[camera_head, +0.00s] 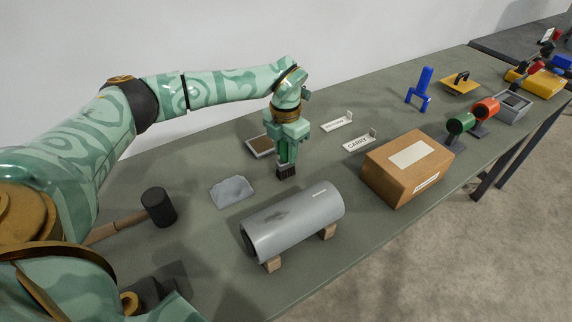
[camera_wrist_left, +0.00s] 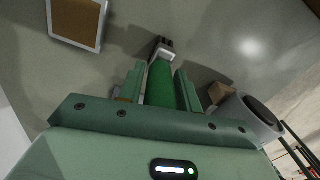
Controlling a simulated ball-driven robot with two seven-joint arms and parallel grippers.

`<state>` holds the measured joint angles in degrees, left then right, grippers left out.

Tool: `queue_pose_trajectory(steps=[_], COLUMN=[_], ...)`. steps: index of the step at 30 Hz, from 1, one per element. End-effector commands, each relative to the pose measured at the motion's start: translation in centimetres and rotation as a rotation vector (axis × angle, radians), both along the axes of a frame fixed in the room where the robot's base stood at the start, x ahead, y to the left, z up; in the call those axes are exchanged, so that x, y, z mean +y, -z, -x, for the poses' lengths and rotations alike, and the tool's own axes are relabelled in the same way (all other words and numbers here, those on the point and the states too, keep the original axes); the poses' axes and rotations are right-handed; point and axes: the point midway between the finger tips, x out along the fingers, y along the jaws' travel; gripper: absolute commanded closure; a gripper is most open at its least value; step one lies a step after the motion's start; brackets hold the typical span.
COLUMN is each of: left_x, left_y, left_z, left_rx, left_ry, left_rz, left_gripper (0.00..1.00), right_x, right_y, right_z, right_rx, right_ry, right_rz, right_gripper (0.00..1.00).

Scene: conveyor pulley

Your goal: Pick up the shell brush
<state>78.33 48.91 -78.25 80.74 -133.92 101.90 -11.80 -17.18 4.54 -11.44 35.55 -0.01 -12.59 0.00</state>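The shell brush shows in the head view as a dark bristle block (camera_head: 286,172) below my left gripper (camera_head: 287,150), with a green handle between the fingers. In the left wrist view its green handle (camera_wrist_left: 161,84) lies between the two fingers of my left gripper (camera_wrist_left: 160,90), with a pale ferrule and dark bristles beyond them. The gripper is shut on the handle. The brush hangs upright, bristles down, behind the grey cylinder; I cannot tell whether the bristles touch the table. My right gripper is not in view.
A grey cylinder (camera_head: 293,220) on wooden blocks stands in front of the brush. A grey slab (camera_head: 231,191) and mallet (camera_head: 158,207) lie left. A brown-filled tray (camera_head: 259,146) is behind; a cardboard box (camera_head: 407,175) and white signs (camera_head: 359,142) are right.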

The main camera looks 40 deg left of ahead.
Motion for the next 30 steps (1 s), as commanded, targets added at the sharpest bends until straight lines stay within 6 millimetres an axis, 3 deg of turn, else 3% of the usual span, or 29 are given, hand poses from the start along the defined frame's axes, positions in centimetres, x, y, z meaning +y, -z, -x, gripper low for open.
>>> queue_pose_trajectory(steps=[1,3,16,21,30], left_x=[0.0,0.0,0.0,0.0,-3.6], left_y=[0.0,0.0,-1.0,-4.0,-10.5], left_z=[0.0,0.0,0.0,-0.1,5.8], left_rx=[0.000,0.000,-0.002,-0.006,-0.004], left_ry=[0.000,0.000,0.000,0.000,0.007], left_rz=[0.000,0.000,-0.001,-0.001,0.000], left_gripper=[0.80,0.98,0.98,0.98,0.98], right_x=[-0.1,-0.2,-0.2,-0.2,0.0], right_y=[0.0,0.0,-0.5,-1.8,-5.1], right_z=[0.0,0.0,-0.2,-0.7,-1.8], right_rx=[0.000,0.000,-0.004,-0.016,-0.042], right_ry=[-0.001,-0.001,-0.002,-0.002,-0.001], right_rz=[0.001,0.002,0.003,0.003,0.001], right_gripper=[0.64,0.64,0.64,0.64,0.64])
